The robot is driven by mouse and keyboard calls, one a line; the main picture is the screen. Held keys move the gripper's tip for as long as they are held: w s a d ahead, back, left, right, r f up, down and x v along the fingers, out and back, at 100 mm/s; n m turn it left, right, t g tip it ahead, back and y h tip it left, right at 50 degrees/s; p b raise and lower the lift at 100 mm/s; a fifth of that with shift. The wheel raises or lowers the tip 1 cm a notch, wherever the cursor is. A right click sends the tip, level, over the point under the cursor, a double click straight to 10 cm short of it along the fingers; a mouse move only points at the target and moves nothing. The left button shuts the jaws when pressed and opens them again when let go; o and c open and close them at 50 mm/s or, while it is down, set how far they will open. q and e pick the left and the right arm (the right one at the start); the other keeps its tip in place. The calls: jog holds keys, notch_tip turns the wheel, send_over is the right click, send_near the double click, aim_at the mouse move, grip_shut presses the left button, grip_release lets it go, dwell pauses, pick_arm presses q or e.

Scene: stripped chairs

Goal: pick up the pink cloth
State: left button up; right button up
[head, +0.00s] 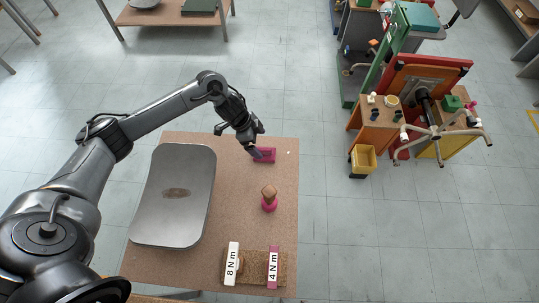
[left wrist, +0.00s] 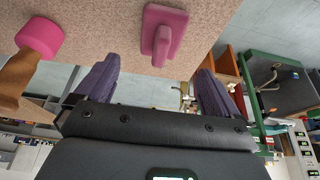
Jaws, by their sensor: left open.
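A small pink item (head: 265,154) lies near the far right edge of the brown table. In the left wrist view the pink item (left wrist: 163,33) looks like a flat rounded pad with a raised part, more like a firm block than a loose cloth. My left gripper (head: 252,147) is at its left side in the head view, pointing down. In the left wrist view the fingers (left wrist: 155,72) are spread and empty, with the pink item ahead of the gap. I cannot tell whether they touch it. My right gripper is not in view.
A metal tray (head: 172,221) lies on the table's left. A wooden knob with a pink base (head: 269,198) stands nearer me. A cork block (head: 255,262) holds bars labelled 8 Nm (head: 231,263) and 4 Nm (head: 273,268). A tipped chair (head: 428,88) stands right, beyond clear floor.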

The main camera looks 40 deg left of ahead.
aim_at(264, 149)
pick_arm(q)
jog(key=shift+x, duration=1.05)
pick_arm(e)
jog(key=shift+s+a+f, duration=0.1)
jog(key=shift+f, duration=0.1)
pick_arm(q)
jog(key=shift+b+x, duration=0.55)
jog(key=shift+x, duration=2.3)
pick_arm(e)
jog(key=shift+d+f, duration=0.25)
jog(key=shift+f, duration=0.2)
pick_arm(q)
jog(key=shift+c, duration=0.3)
jog(key=c, duration=1.1)
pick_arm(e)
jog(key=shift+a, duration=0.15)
pick_arm(q)
jog(key=shift+r+p, duration=0.85)
jog(key=shift+r, duration=4.2)
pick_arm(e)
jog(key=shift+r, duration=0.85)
pick_arm(q)
jog(key=o, duration=0.5)
jog(key=c, duration=0.4)
